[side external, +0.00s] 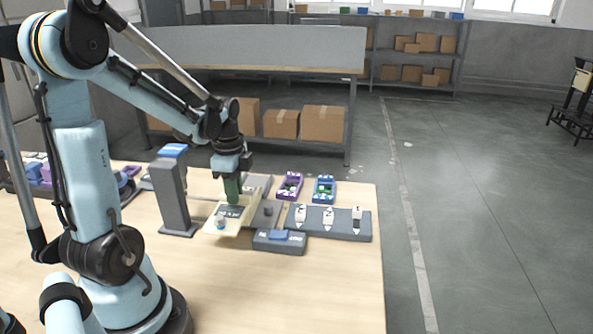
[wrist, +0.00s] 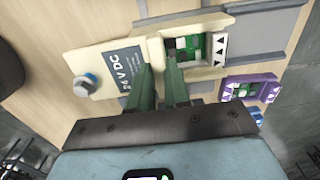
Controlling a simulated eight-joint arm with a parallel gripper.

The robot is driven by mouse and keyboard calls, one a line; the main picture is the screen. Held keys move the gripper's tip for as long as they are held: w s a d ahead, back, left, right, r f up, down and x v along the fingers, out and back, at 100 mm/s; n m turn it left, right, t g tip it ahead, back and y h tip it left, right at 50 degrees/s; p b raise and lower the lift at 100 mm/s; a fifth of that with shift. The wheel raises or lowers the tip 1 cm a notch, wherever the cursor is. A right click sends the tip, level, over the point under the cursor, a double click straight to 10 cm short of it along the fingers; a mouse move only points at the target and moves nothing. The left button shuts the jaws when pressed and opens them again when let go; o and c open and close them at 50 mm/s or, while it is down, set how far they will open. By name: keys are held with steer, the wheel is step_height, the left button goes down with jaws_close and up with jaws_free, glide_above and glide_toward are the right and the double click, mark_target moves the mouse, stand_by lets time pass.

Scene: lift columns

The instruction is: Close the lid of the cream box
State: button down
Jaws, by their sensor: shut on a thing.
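The cream box (wrist: 207,27) stands open in the wrist view, with a green circuit board and pale parts visible inside. The lid (side external: 218,229) also shows in the side view below my gripper. My gripper (wrist: 160,68) has its green fingers shut on a cream edge piece of the lid, beside the box opening. The fingers partly hide the label and the hold. In the side view, my gripper (side external: 233,200) points down.
A grey post (side external: 173,195) with a blue top stands close left of my gripper. Purple (side external: 289,186) and blue (side external: 324,189) open boxes lie to the right. A grey switch panel (side external: 345,222) and a grey block (side external: 279,242) are nearby. The front tabletop is clear.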

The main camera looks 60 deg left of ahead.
steer(key=shift+w+a, duration=2.8)
steer(key=c, duration=1.1)
jaws_free()
steer(key=shift+r, duration=3)
steer(key=s+d+n+t, duration=0.1)
steer(key=d+n+t, duration=0.1)
steer(key=d, duration=0.6)
steer(key=s+d+r+n+t, duration=0.1)
steer(key=d+n, duration=0.3)
steer(key=d, duration=0.4)
steer(key=s+d+n+t, duration=0.1)
steer(key=d+n+t, duration=0.2)
steer(key=d, duration=0.5)
steer(key=shift+s+d+r+t, duration=0.25)
steer(key=shift+d+r+t, duration=0.1)
steer(key=shift+t, duration=0.25)
